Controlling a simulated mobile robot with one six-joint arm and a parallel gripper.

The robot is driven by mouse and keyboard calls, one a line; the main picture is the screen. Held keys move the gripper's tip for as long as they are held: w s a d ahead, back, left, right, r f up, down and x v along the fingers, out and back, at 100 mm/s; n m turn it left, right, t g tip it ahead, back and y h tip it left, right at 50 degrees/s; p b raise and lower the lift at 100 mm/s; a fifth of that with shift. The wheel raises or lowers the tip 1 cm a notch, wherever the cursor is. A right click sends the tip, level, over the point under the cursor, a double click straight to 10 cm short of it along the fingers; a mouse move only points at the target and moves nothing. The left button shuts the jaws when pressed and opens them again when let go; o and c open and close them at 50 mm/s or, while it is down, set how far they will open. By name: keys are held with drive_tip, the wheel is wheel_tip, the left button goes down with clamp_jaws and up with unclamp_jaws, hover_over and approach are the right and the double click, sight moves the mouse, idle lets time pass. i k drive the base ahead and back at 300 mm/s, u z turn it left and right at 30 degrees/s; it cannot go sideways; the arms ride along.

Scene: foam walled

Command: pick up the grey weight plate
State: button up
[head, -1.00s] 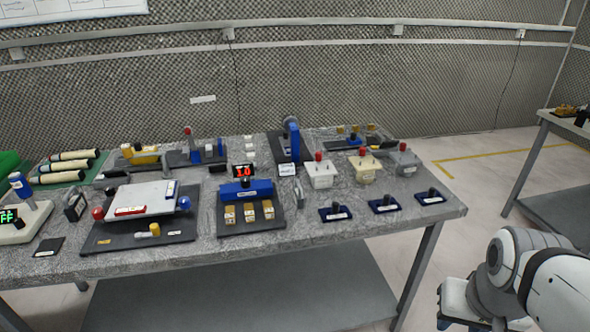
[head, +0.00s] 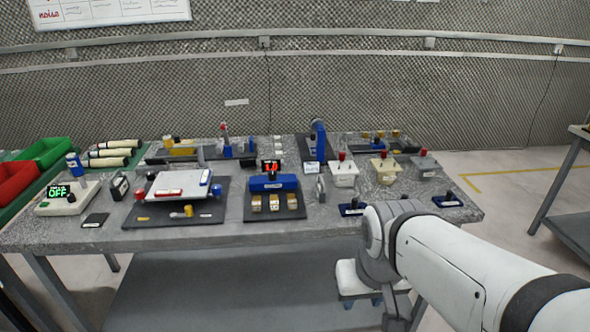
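No piece is clearly marked as the grey weight plate at this size. A grey block (head: 425,164) with a red knob stands at the right end of a row on the table, beside a cream block (head: 385,170) and a white block (head: 345,173). I cannot tell whether the grey block is the plate. Small grey upright pieces also stand at the left (head: 120,187) and near the middle (head: 320,188). My gripper (head: 363,303) hangs in front of the table's near edge, below its top, pointing down. Its blue fingertips look apart, with nothing seen between them. My arm hides part of the table's front right.
The grey table (head: 60,238) is crowded with fixtures. A black board with a blue block (head: 274,183) and a white sloped plate (head: 180,184) stand near the front. Dark blue bases with black knobs (head: 447,201) line the front right. Red (head: 15,180) and green (head: 48,152) bins are at left.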

sight(320, 191)
drive_tip(key=z, duration=0.05)
drive_tip(key=i, duration=1)
drive_tip(key=u, duration=0.05)
